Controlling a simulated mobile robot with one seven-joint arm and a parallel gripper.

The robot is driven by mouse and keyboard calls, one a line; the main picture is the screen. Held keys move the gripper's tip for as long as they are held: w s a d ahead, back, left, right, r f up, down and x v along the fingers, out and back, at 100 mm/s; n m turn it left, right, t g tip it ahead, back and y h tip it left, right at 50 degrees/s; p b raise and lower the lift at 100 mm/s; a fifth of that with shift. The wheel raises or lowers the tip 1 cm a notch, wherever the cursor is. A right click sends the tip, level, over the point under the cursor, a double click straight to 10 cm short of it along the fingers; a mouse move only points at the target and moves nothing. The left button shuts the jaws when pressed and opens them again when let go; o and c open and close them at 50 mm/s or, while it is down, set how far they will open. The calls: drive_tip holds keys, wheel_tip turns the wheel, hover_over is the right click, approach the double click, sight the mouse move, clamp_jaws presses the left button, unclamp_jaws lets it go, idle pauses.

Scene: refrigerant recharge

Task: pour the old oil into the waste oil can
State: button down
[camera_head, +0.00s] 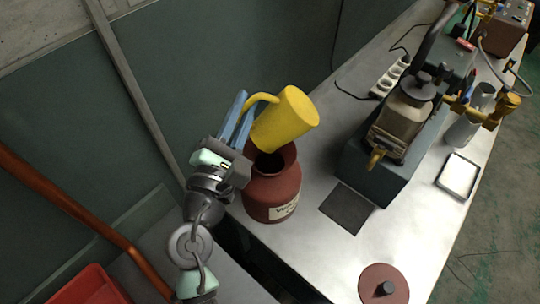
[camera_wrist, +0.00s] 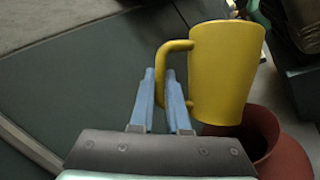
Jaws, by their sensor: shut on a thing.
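A yellow mug (camera_head: 284,118) is tilted above the waste oil can (camera_head: 272,193), a red-brown jar with a pale label. The jar stands on the metal bench, and its round mouth is uncovered and dark inside. My gripper (camera_head: 240,108) is shut on the mug's handle, left of its body. In the wrist view the fingertips (camera_wrist: 161,74) sit either side of the handle of the mug (camera_wrist: 225,72). The can (camera_wrist: 284,158) shows below right, its mouth partly hidden by the mug. The mug's inside and any oil stream are not visible.
A red-brown lid (camera_head: 383,286) with a dark knob lies on the bench (camera_head: 320,262). A dark square pad (camera_head: 346,208) lies right of the can. A pump-like machine (camera_head: 388,140), a power strip (camera_head: 390,77) and a white tray (camera_head: 458,175) stand farther right. A wall rises behind.

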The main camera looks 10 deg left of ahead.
drive_tip(key=shift+s+a+f+n+b, duration=0.15)
drive_tip(key=shift+a+f+n+b, duration=0.5)
drive_tip(key=shift+n+b, duration=0.2)
drive_tip(key=shift+d+r+p, duration=0.1)
drive_tip(key=shift+r+p, duration=0.3)
